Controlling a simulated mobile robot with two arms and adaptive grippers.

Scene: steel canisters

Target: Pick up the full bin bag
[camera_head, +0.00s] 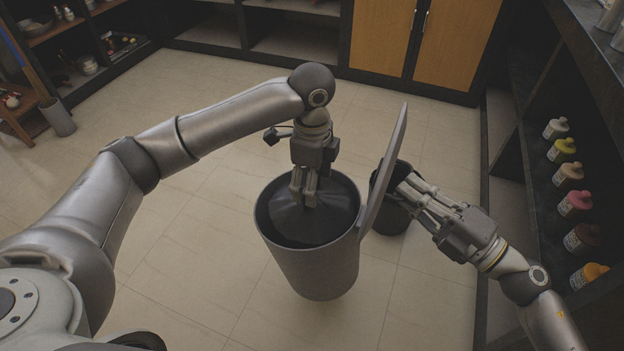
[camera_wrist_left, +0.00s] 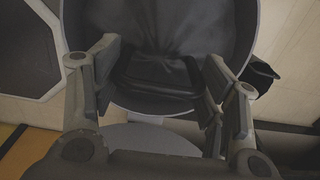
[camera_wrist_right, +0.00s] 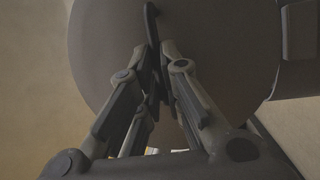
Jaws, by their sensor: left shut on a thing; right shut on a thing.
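A grey round bin (camera_head: 310,268) stands on the floor with its lid (camera_head: 388,165) tipped up on its right side. The dark full bin bag (camera_head: 335,200) sits inside the bin; the left wrist view shows its gathered top (camera_wrist_left: 165,75). My left gripper (camera_head: 307,203) reaches down into the bin and is shut on the bag, with dark material between its fingers. My right gripper (camera_head: 400,188) is at the outer side of the lid. In the right wrist view its fingers close on a thin dark handle (camera_wrist_right: 151,25) against the lid's grey face (camera_wrist_right: 215,55).
A small dark container (camera_head: 390,220) stands behind the lid, partly hidden by my right gripper. Shelves with several coloured bottles (camera_head: 574,204) line the right. Wooden cabinets (camera_head: 455,35) stand at the back. The floor left of and before the bin is clear.

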